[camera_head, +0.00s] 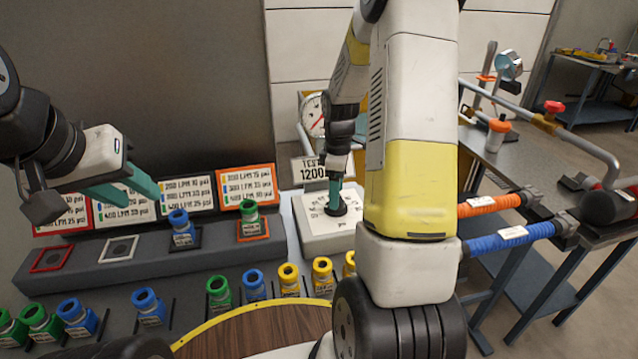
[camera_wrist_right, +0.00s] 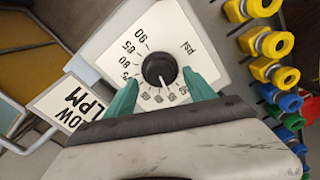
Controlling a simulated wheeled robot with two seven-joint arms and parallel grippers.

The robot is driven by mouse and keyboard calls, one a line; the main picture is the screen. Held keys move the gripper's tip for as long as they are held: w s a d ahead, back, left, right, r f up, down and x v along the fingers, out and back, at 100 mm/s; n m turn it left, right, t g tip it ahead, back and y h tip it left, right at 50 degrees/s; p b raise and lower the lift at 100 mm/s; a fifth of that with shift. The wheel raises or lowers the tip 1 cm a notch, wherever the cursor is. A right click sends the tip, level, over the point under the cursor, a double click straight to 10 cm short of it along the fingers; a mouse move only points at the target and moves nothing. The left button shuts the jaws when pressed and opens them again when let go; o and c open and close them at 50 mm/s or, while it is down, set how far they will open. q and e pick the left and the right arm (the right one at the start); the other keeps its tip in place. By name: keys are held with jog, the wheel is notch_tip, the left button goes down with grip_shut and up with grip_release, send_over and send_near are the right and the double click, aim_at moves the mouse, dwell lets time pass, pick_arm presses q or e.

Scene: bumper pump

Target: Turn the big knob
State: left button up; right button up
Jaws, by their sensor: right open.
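The big knob (camera_wrist_right: 160,69) is a round black dial on a white panel (camera_wrist_right: 118,50) marked with numbers and "psi". In the head view the knob (camera_head: 336,208) sits on the panel's top, below my right gripper (camera_head: 336,190). In the right wrist view my right gripper (camera_wrist_right: 160,76) is open, with one teal finger on each side of the knob. I cannot tell whether the fingers touch it. My left gripper (camera_head: 143,201) is open and empty at the left, in front of the sign boards, away from the knob.
A round gauge (camera_head: 312,114) stands behind the panel. Blue (camera_head: 145,300), green and yellow (camera_head: 322,271) fittings stand in rows at the front. An orange hose (camera_head: 488,205) and a blue hose (camera_head: 510,238) lie to the right. My right arm hides part of the middle.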

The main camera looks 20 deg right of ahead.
jog(key=shift+f, duration=1.05)
jog(key=shift+c, duration=0.3)
jog(key=c, duration=1.3)
